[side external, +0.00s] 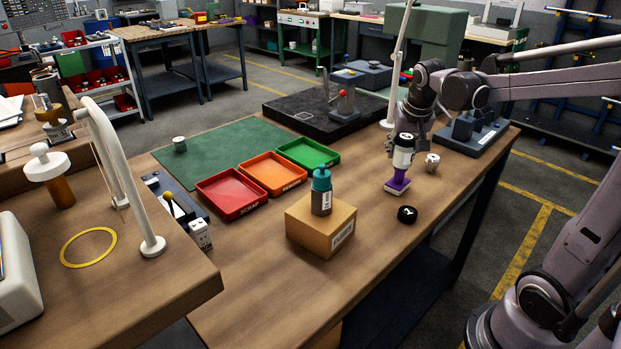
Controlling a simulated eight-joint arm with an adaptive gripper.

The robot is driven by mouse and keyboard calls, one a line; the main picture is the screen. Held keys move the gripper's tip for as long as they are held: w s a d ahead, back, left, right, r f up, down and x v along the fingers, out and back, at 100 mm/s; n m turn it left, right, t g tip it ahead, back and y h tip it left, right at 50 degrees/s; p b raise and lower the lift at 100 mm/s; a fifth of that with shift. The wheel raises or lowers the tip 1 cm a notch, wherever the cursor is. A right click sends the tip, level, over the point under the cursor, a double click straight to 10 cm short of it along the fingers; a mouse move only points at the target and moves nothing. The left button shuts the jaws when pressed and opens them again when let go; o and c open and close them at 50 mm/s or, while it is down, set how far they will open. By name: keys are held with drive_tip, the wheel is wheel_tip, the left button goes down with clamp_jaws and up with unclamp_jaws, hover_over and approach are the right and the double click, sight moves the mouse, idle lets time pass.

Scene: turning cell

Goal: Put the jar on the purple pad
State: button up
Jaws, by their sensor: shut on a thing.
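My gripper (404,137) is shut on a white, dark-topped cylinder (403,157), which looks like the jar. It is upright, on the right part of the wooden bench. A purple piece with a pale base (398,183) is directly below it, narrow above and wider at the foot; this may be the purple pad. The cylinder's lower end meets or overlaps the purple piece in this view. I cannot tell whether they touch. The fingertips are small and partly hidden against the cylinder.
A small metal cup (432,162) and a black round piece (407,214) lie close by. A cardboard box (320,228) bears a teal-capped bottle (321,193). Red (231,196), orange (273,174) and green (308,153) trays stand left. The bench's front is clear.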

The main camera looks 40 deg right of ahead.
drive_tip(key=o, duration=1.2)
drive_tip(key=shift+f, duration=0.15)
drive_tip(key=v, duration=1.2)
drive_tip(key=s+a+f+n+t+y, duration=0.1)
drive_tip(key=a+f+n, duration=0.2)
drive_tip(key=a+f, duration=0.1)
drive_tip(key=s+a+f+n+t+y, duration=0.1)
drive_tip(key=s+a+f+n, duration=0.1)
drive_tip(key=a, duration=0.5)
drive_tip(key=s+a+f+n+t+y, duration=0.1)
drive_tip(key=s+a+f+n+t, duration=0.1)
drive_tip(key=a+f+n, duration=0.2)
drive_tip(key=shift+s+a+f, duration=0.25)
drive_tip(key=shift+a+f, duration=0.9)
drive_tip(key=shift+f, duration=0.25)
